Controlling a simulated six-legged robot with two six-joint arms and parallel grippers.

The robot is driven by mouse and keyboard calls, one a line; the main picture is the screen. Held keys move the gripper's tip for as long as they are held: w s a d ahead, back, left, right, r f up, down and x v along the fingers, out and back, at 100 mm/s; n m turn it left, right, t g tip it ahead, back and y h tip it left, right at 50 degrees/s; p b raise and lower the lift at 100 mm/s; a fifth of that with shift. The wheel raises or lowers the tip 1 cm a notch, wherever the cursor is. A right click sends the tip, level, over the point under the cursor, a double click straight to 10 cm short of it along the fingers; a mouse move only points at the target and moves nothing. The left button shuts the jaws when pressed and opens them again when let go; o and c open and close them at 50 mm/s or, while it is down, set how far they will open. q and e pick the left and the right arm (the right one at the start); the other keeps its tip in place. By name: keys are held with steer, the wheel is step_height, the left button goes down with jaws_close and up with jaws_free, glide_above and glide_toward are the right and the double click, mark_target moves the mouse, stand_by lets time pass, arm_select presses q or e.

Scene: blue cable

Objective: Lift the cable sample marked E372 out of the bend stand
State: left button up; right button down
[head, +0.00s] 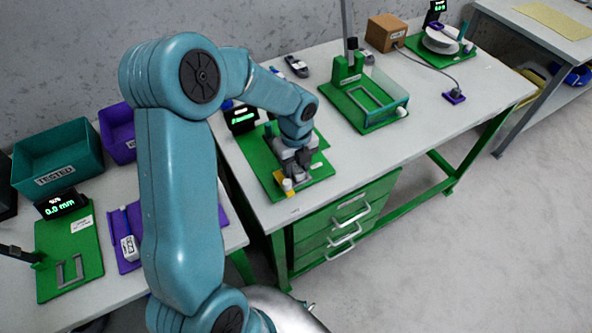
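My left arm reaches across from the left, and my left gripper (293,168) points down over a green plate (262,160) on the middle table. The plate has a small black display (242,119) with green text at its back corner. This may be the bend stand, but the arm covers most of it. A small piece with a white and yellow end (289,186) shows just in front of the gripper. I cannot tell whether the fingers hold it. No E372 mark is readable. My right gripper is not in view.
Farther right on the table are a green stand with a clear box (385,92), a cardboard box (386,32) and a reel (440,40). At left are a tray marked TESTED (57,160), a purple bin (117,133) and a green plate reading 0.0 mm (85,240).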

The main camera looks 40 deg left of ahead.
arm_select(q)
jaws_close()
steer(key=shift+r, duration=0.1)
